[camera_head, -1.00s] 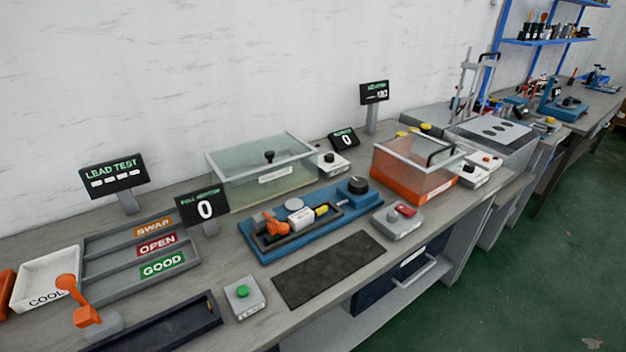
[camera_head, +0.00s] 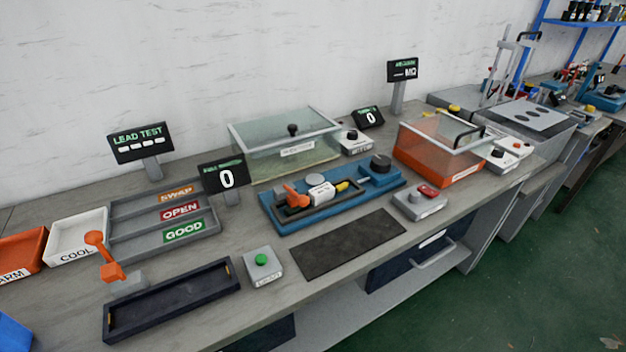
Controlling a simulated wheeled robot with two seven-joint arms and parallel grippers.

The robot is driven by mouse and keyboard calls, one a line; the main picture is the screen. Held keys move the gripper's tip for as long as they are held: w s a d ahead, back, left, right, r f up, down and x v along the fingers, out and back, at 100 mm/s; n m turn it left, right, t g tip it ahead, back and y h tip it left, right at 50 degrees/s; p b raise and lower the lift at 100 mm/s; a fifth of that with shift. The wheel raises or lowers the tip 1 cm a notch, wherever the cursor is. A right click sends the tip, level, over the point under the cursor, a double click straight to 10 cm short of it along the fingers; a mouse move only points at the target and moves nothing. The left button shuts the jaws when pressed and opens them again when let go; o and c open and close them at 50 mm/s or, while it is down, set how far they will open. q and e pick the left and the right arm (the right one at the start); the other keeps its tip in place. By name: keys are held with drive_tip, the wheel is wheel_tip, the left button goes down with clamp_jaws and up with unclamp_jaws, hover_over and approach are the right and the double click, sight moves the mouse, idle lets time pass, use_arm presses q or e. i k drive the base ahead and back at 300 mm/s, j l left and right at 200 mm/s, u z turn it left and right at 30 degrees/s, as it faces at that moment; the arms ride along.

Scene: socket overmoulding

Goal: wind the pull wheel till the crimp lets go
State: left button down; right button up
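The blue pull tester (camera_head: 284,221) stands mid-bench. It carries an orange lever clamp (camera_head: 296,197), a white block (camera_head: 321,193) and a small yellow part (camera_head: 342,187) in line. A dark round knob or wheel (camera_head: 381,162) sits at its right end. I cannot make out the crimp itself at this size. A black display (camera_head: 223,177) behind the tester's left end reads 0. Neither of my grippers is in view.
A dark mat (camera_head: 347,246) lies in front of the tester. A green-button box (camera_head: 262,267) and a dark tray (camera_head: 172,300) are left of it. A red-switch box (camera_head: 420,203), orange tank (camera_head: 437,153) and clear-lidded tank (camera_head: 285,145) stand around. SWAP/OPEN/GOOD rack (camera_head: 165,222) is left.

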sight(381, 163)
drive_tip(key=i+l+u, duration=0.3)
drive_tip(key=l+u, duration=0.15)
drive_tip(key=l, duration=0.15)
drive_tip(key=i+l+u, duration=0.2)
drive_tip(key=l+u, duration=0.2)
drive_tip(key=l, duration=0.25)
